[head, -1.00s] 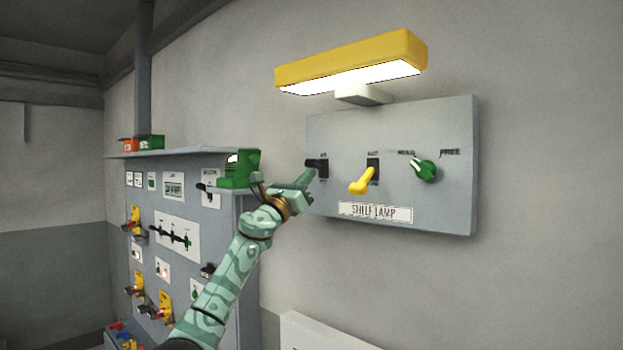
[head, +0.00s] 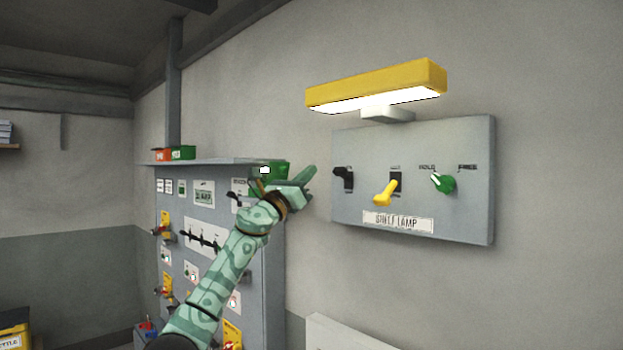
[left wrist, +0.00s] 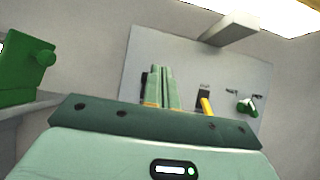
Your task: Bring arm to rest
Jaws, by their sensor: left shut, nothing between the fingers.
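My left gripper (head: 306,182) is shut and empty. In the head view it is raised to the left of the grey shelf lamp panel (head: 465,220), apart from it. The panel carries a black switch (head: 343,178), a yellow lever (head: 385,193) pointing down and a green knob (head: 443,183) by the words HOLD and FREE. The yellow lamp (head: 375,86) above is lit. In the left wrist view the closed fingers (left wrist: 161,88) stand in front of the panel (left wrist: 150,50) and partly hide the black switch. My right gripper is out of view.
A grey control board (head: 255,270) with several switches and levers stands behind my left arm. On its top shelf sit a green device (head: 262,170) and red and green boxes (head: 174,153). A pale box edge (head: 340,335) shows below the lamp panel. The wall between is bare.

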